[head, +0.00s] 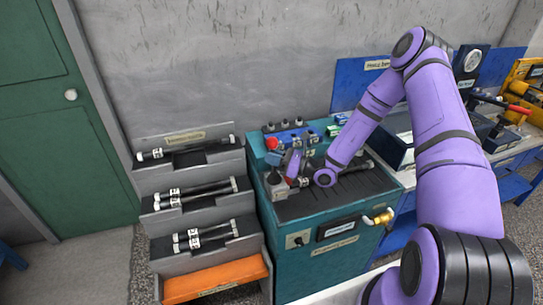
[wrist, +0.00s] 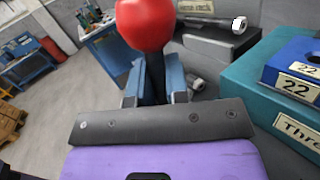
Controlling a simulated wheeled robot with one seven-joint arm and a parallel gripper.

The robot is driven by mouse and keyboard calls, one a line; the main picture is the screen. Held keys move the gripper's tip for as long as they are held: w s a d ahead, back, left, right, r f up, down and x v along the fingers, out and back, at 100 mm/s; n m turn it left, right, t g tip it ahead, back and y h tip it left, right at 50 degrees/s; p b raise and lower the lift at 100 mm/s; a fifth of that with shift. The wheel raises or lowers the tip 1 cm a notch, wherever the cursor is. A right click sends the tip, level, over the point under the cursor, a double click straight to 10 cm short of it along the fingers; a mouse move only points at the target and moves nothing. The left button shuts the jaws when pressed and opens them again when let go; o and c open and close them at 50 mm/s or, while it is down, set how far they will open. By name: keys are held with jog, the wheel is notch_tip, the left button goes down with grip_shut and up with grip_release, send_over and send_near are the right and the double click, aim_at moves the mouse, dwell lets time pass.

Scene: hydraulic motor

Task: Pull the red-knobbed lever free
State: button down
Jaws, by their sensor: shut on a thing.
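The lever's round red knob (wrist: 145,22) is large at the top of the wrist view, with its dark shaft (wrist: 156,76) below it. My gripper (wrist: 155,88) is shut on that shaft, with one blue-grey finger on each side and the knob clear of the fingers. In the head view the red knob (head: 273,143) is small, at the left back of the teal bench (head: 318,262), beside my purple gripper (head: 290,168). The lever's lower end is hidden by my gripper, so I cannot tell whether it is seated.
A blue block (head: 290,138) and small fittings stand at the bench's back. A stepped grey rack (head: 205,222) with several dark rods is left of the bench. A yellow tap (head: 380,217) sticks out in front. A labelled blue box (wrist: 297,62) is right in the wrist view.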

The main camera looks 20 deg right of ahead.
jog(key=s+n+y, duration=0.1)
jog(key=n, duration=0.1)
jog(key=s+n+y, duration=0.1)
jog(key=shift+s+n+y, duration=0.3)
jog(key=shift+n, duration=0.1)
jog(key=shift+s+f+n+g+y, duration=0.2)
jog(key=shift+s+n+g+y, duration=0.4)
jog(key=shift+n, duration=0.6)
jog(key=shift+s+f+n+g+y, duration=0.25)
jog(key=shift+s+n+y, duration=0.5)
jog(key=shift+n, duration=0.45)
jog(key=c, duration=1.1)
grip_release()
jog(key=shift+w, duration=0.1)
jog(key=shift+d, duration=0.15)
jog(key=shift+s+d+f, duration=0.2)
jog(key=shift+d, duration=0.1)
jog(key=s+d, duration=0.5)
jog(key=d, duration=0.7)
jog(key=shift+s+d+f, duration=0.25)
jog(key=shift+s+f, duration=0.15)
jog(key=shift+f, duration=0.05)
